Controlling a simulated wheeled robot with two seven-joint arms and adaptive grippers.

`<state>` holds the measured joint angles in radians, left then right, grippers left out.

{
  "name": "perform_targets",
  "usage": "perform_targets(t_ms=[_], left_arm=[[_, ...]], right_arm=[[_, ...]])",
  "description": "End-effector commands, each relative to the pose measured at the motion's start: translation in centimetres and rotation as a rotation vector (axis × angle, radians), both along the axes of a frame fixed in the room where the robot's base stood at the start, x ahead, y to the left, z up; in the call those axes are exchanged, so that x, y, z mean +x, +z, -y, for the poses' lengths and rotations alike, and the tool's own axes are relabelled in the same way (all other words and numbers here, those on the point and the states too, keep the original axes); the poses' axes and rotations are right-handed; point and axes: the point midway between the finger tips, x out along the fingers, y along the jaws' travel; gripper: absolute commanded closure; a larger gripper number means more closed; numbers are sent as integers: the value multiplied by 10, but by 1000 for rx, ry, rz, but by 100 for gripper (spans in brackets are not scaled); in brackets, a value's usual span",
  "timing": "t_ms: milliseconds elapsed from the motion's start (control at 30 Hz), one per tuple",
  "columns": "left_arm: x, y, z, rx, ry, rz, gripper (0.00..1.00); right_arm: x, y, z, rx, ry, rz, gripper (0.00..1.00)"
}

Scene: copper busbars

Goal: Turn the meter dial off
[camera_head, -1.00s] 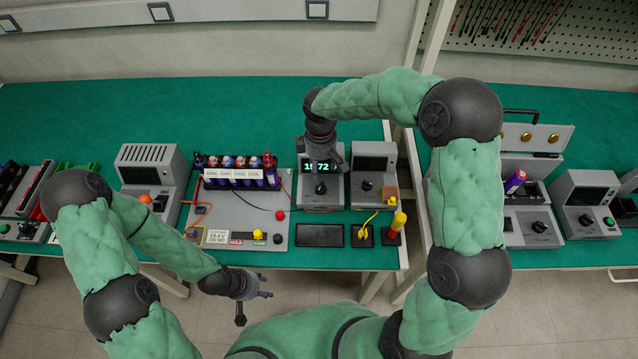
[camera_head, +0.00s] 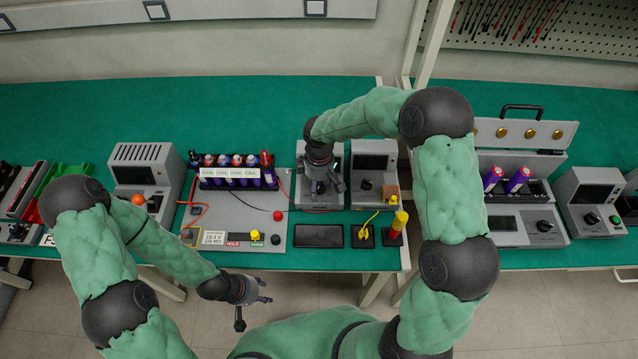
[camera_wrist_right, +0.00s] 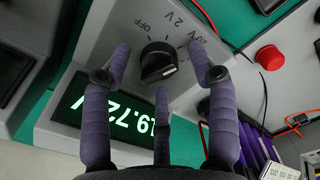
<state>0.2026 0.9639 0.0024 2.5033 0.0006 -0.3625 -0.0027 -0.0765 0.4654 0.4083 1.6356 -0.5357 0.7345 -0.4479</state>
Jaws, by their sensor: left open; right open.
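The meter (camera_head: 303,198) is a grey box on the green table in the head view, with its screen and dial mostly hidden by my right gripper (camera_head: 322,187). In the right wrist view, the black round dial (camera_wrist_right: 158,62) sits on the sloped panel, with OFF, 2V and 20V labels around it. The lit display (camera_wrist_right: 112,108) reads 19.72 V. My right gripper (camera_wrist_right: 160,62) is open, with fingers on either side of the dial; contact cannot be told. My left gripper (camera_head: 262,291) is open and empty in front of the table edge.
A second grey device (camera_head: 373,165) stands close right of the meter. To the left is a grey board (camera_head: 240,218) with wires, labels and several cells.

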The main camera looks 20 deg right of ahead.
Motion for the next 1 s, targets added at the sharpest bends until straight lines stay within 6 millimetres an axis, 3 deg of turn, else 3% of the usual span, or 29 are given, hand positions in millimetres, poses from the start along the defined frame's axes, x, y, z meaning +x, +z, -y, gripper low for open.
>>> perform_targets(t_ms=[33, 233, 667, 1000], left_arm=[[0, 0, 0, 0, 0, 0, 54], [0, 0, 0, 0, 0, 0, 54], [0, 9, 0, 0, 0, 0, 54], [0, 37, 0, 0, 0, 0, 54]], right_arm=[[0, 0, 0, 0, 0, 0, 41], [0, 0, 0, 0, 0, 0, 96], [0, 1, -1, 1, 62, 0, 96], [-1, 3, -1, 2, 316, -1, 97]])
